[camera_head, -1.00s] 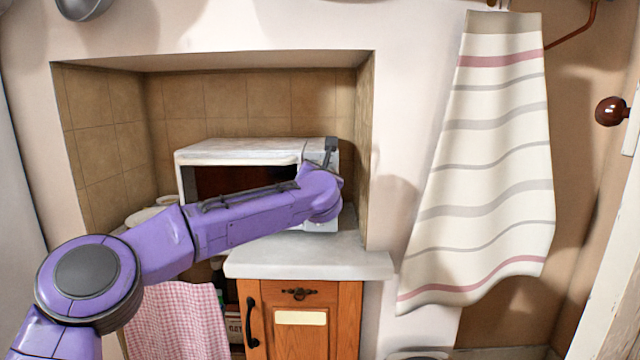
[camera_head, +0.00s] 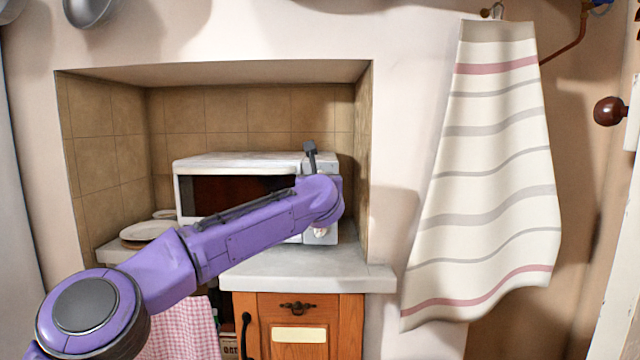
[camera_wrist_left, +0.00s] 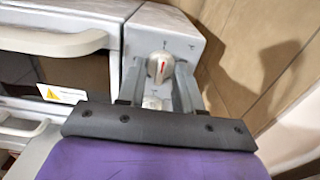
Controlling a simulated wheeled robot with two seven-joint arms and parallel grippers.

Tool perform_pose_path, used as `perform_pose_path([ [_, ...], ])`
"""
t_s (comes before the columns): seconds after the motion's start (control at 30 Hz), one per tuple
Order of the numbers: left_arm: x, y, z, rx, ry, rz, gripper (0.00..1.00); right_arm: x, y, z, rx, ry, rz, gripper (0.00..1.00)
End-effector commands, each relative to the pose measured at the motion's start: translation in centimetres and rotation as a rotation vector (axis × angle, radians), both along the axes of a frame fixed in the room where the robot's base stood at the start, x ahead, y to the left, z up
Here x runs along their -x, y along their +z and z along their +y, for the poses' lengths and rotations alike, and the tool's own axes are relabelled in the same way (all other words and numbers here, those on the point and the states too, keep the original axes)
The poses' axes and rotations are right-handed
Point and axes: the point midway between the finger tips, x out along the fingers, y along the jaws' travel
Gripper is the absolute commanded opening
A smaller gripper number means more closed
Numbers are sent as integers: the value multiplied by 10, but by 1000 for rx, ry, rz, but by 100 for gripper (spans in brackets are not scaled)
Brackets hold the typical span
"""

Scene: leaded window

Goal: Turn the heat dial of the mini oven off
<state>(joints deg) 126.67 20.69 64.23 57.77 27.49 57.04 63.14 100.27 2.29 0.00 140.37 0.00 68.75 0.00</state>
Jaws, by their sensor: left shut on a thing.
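The white mini oven (camera_head: 240,162) stands in a tiled alcove on a stone counter. Its right-hand panel carries an upper dial (camera_wrist_left: 160,67) with a red mark that looks near upright in the left wrist view. A second, lower dial (camera_wrist_left: 154,103) sits below it, partly hidden by my gripper. My left gripper (camera_wrist_left: 160,76) is shut on the upper dial, one finger on each side. In the head view my purple left arm crosses the oven front and hides most of the panel and the fingertips. My right gripper is not in view.
The alcove's right wall (camera_head: 363,165) is close beside the oven. Plates (camera_head: 150,230) lie left of it. The counter (camera_head: 290,272) is bare in front, above a wooden cabinet (camera_head: 310,325). A striped towel (camera_head: 490,170) hangs at right.

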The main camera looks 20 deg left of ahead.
Motion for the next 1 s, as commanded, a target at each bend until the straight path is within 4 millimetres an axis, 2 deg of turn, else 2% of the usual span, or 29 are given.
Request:
perform_pose_path([
  [0.27, 0, -3, -2, 1, -2, 5, 4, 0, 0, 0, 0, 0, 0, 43],
  [0.3, 0, -3, -2, 1, -2, 5, 38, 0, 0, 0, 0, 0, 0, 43],
  [0.37, 0, -3, -2, 1, -2, 4, 57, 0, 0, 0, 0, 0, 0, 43],
  [0.63, 0, -1, -1, 1, -1, 2, 59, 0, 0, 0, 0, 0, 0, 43],
  [0.73, 6, -2, -3, -1, -2, 1, 59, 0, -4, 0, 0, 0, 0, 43],
  [0.87, 29, -4, -9, -1, -3, -1, 59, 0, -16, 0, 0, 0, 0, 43],
  [1.0, 63, -3, -19, 0, -4, -1, 59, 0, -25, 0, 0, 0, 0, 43],
])
